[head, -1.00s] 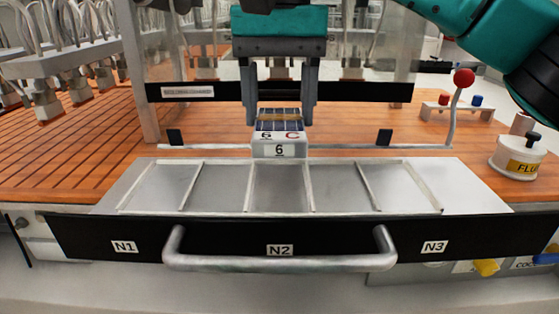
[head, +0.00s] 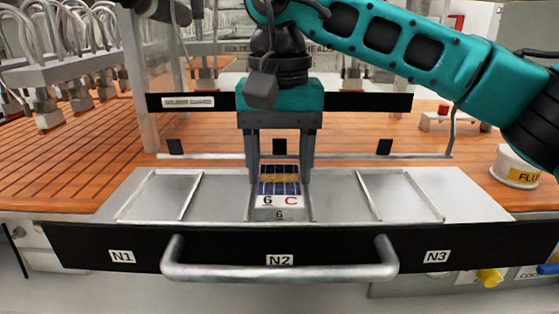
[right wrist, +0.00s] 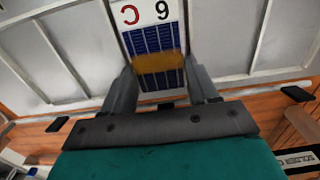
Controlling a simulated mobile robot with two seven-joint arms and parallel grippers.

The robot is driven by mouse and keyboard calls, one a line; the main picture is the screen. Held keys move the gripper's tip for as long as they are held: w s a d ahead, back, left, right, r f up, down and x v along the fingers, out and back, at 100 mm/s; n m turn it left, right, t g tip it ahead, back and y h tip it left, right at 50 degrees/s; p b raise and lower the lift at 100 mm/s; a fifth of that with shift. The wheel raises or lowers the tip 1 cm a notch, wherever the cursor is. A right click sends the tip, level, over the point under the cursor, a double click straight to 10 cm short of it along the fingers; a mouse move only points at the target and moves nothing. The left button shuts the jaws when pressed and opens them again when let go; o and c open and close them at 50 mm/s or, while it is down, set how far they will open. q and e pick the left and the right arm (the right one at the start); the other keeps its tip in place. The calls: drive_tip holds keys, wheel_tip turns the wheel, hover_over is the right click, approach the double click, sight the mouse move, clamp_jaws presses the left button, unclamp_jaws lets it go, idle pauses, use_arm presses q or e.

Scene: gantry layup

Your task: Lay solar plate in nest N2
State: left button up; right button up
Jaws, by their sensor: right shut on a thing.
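The solar plate (head: 279,187) is a narrow blue-celled plate with an orange band and a white end marked "6 C". My right gripper (head: 280,178) points down and is shut on its sides. The plate is at the middle nest N2 (head: 263,212), between that nest's two ribs, with its marked end toward the drawer front. I cannot tell whether it touches the nest floor. In the right wrist view the plate (right wrist: 152,40) lies between the fingers (right wrist: 160,82), with its lettering upside down. My left gripper is not in view.
Nests N1 (head: 162,197) and N3 (head: 405,197) are empty. The drawer has a black front with a metal handle (head: 280,271). Behind the nests runs a rail with black tabs (head: 385,146). A white flux pot (head: 516,167) stands at the right. Suction-cup tooling (head: 50,75) hangs at the left.

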sight(280, 173)
drive_tip(key=o, duration=1)
drive_tip(key=shift+f, duration=0.25)
drive_tip(key=o, duration=0.3)
drive_tip(key=shift+a+f, duration=0.1)
drive_tip(key=shift+f, duration=0.05)
drive_tip(key=shift+r+p, duration=1.1)
drive_tip(key=shift+r, duration=5.4)
